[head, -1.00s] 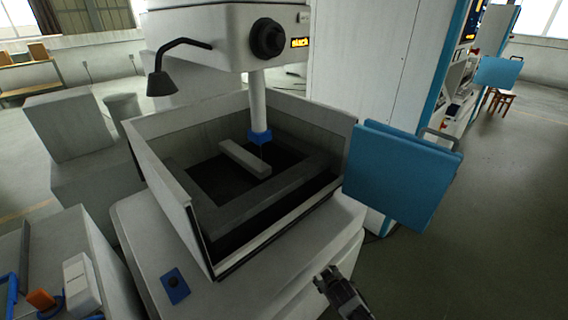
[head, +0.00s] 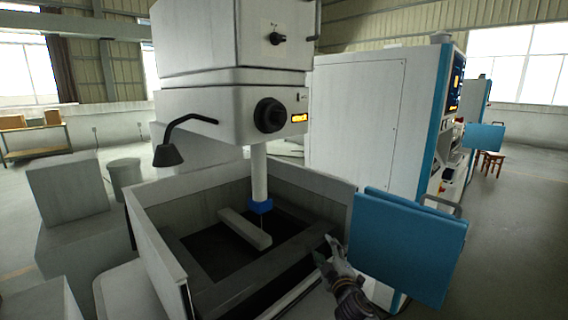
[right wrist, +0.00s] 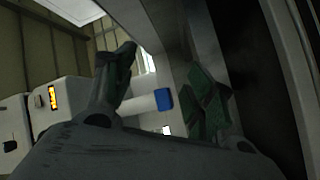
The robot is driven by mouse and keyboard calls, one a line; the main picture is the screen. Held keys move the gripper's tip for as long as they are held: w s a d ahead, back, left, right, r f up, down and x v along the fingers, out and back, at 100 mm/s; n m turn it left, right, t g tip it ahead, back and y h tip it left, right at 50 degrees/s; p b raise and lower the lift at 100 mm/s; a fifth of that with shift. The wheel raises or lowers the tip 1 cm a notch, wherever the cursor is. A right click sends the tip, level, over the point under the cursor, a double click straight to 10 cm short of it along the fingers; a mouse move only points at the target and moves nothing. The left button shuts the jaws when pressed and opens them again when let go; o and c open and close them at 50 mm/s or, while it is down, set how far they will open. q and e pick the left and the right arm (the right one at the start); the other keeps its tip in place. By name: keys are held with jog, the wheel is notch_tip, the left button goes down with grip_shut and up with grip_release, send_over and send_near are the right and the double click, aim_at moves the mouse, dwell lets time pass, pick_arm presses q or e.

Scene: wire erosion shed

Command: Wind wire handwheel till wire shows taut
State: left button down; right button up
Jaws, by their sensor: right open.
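The black wire handwheel (head: 270,115) is on the front of the machine's white upper head. Beside it, a small amber display (head: 299,117) is lit, its text too small to read surely; it also shows in the right wrist view (right wrist: 53,97). A white column ends in a blue guide (head: 261,206), with a thin wire below it. My right gripper (head: 325,250) is open and empty at the tank's front right, below and right of the handwheel and apart from it. Its spread fingers (right wrist: 160,72) show in the right wrist view. My left gripper is not in view.
The open tank (head: 160,245) has grey walls and holds a pale bar (head: 244,228). A blue door panel (head: 405,240) stands right of my right gripper. A black lamp (head: 168,154) hangs on a bent arm left of the handwheel.

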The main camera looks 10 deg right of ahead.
jog(key=s+a+r+n+g+y, duration=0.1)
jog(key=a+r+n+y, duration=0.3)
jog(key=r+n+y, duration=0.5)
jog(key=a+r+n+y+b, duration=0.1)
jog(key=a+r+n+y, duration=0.15)
jog(key=r+n, duration=0.8)
jog(key=s+a+r+n+g+y, duration=0.1)
jog(key=a+r+n+y, duration=0.4)
jog(key=r, duration=0.9)
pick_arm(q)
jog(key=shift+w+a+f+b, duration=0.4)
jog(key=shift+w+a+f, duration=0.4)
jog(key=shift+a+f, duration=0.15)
pick_arm(e)
jog(key=s+d+r+n+g+h, duration=0.1)
jog(key=s+d+r+n+h, duration=0.1)
jog(key=d+r+n+h, duration=0.3)
notch_tip(320, 180, up, 4)
jog(key=d+n, duration=0.1)
jog(key=n, duration=0.2)
jog(key=shift+f, duration=0.15)
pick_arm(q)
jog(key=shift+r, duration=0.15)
pick_arm(e)
jog(key=shift+n+h, duration=0.25)
